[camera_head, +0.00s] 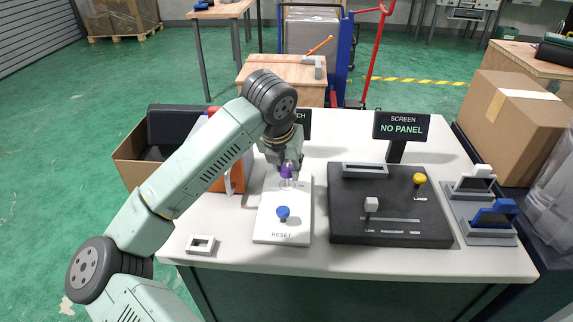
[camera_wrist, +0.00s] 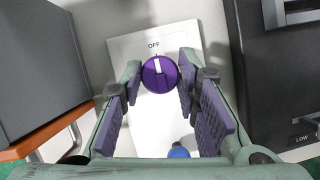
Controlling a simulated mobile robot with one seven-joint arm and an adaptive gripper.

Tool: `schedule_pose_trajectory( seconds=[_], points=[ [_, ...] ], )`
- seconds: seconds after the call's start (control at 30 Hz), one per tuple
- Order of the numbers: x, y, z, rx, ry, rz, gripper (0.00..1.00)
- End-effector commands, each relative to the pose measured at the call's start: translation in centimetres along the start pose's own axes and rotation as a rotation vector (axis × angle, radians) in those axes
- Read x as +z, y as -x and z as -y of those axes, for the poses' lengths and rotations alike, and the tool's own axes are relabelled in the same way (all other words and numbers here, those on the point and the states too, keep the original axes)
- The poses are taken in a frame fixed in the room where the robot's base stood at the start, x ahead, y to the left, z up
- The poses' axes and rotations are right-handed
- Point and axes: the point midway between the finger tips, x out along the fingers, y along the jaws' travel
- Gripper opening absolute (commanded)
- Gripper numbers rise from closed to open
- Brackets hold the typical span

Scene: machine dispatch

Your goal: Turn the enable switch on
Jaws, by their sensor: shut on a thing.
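The enable switch is a purple round knob (camera_wrist: 159,79) with a white pointer mark, on a white panel (camera_head: 265,225). In the wrist view its mark points up toward the printed word OFF. The knob also shows at my gripper's tip in the head view (camera_head: 286,172). My gripper (camera_wrist: 161,76) is shut on the knob, one finger on each side of it. The top edge of the panel is hidden behind my arm in the head view.
A blue RESET button (camera_head: 283,213) sits just in front of the knob on the same panel. A black panel (camera_head: 345,231) with a slider and a yellow LAMP button stands to the right. An orange-and-grey object (camera_head: 233,175) is close on the left.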

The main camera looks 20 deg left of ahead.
Motion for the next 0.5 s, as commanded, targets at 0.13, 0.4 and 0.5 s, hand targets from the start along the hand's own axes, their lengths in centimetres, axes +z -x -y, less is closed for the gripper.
schedule_pose_trajectory(
  seconds=[0.13,0.4,0.5],
  points=[
    [0.00,0.01,0.00,0.000,0.000,0.000,0.03],
    [-0.07,-0.14,-0.02,-0.009,-0.022,0.000,0.01],
    [-0.11,-0.28,-0.09,-0.021,-0.053,0.000,0.01]
  ],
)
